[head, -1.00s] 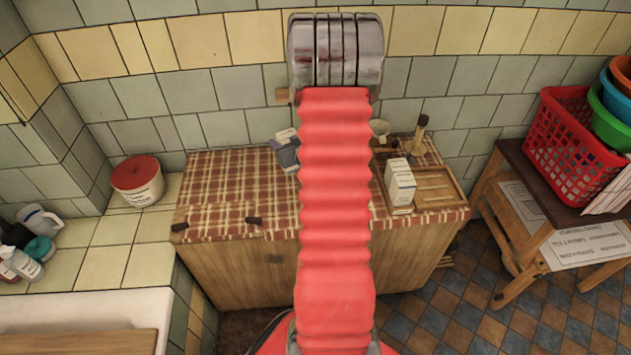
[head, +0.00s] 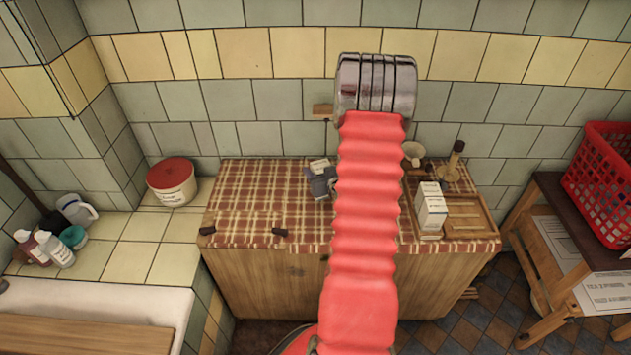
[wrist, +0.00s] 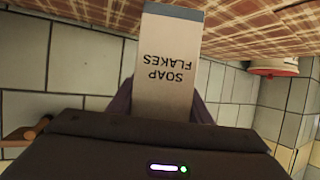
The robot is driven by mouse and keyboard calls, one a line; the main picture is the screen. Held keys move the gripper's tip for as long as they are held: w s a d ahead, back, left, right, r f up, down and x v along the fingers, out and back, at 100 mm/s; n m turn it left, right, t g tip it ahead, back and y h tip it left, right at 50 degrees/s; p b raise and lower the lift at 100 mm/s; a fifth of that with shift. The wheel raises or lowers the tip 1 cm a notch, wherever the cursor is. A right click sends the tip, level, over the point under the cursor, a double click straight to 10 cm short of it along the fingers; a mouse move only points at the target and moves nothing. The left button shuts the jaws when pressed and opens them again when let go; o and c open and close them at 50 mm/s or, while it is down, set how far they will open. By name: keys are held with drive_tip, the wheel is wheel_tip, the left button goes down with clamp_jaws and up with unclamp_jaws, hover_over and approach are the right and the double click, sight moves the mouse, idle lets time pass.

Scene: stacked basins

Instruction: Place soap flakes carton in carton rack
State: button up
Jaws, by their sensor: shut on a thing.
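The soap flakes carton (wrist: 165,75) is pale with a grey-blue band and shows upside down in the wrist view. My gripper (wrist: 163,105) is shut on it, with dark fingers at both sides. In the head view my gripper (head: 322,183) and the carton's pale end (head: 319,165) show just left of my red arm, over the checked cloth. Any gap beneath the carton cannot be judged. The carton rack appears to be the wooden tray (head: 476,232) at the right end of the counter. White cartons (head: 432,208) stand at its left side.
A candlestick-like wooden object (head: 455,162) and a white cup (head: 412,152) stand behind the rack. A red-lidded tub (head: 172,183) is at left. The cloth's left part (head: 250,195) is clear.

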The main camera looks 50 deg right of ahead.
drive_tip(key=shift+f, duration=0.1)
drive_tip(key=shift+f, duration=1.95)
drive_tip(key=shift+f, duration=0.1)
drive_tip(key=o, duration=1.2)
drive_tip(key=shift+o, duration=0.2)
drive_tip(key=v, duration=1.2)
